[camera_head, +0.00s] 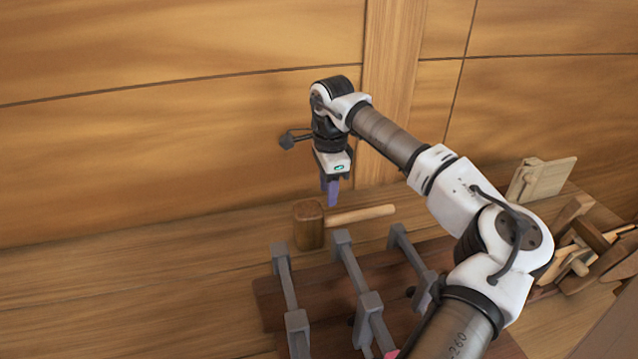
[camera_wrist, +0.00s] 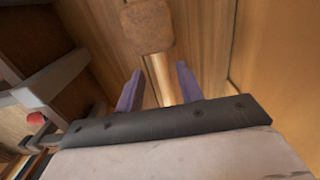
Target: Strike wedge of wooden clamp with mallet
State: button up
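The wooden mallet lies with its dark block head (camera_head: 308,226) at the left and its pale handle (camera_head: 362,214) pointing right, beside the hull planking. In the wrist view the mallet head (camera_wrist: 148,26) is at the top and the handle (camera_wrist: 158,74) runs down towards me. My gripper (camera_head: 331,198) points down just above the handle, near the head. Its two purple fingers (camera_wrist: 159,84) are apart, one on each side of the handle in the wrist view, with no visible contact. I cannot make out a wooden clamp or its wedge for certain.
Grey bar clamps (camera_head: 350,262) lie across a dark board (camera_head: 268,300) in front of the mallet. A box of wooden tools (camera_head: 590,250) and a pale wooden block (camera_head: 540,180) are at the right. The plank wall (camera_head: 180,150) rises close behind my gripper.

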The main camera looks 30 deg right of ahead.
aim_at(332, 216)
jog(key=shift+s+d+f, duration=0.2)
jog(key=shift+s+d, duration=0.1)
jog(key=shift+d, duration=0.15)
jog(key=shift+a+f+b, duration=0.1)
jog(key=shift+f+b, duration=2.75)
jog(key=shift+f, duration=1.5)
grip_shut()
jog(key=shift+r, duration=0.2)
jog(key=shift+r+p, duration=0.35)
jog(key=shift+r, duration=0.15)
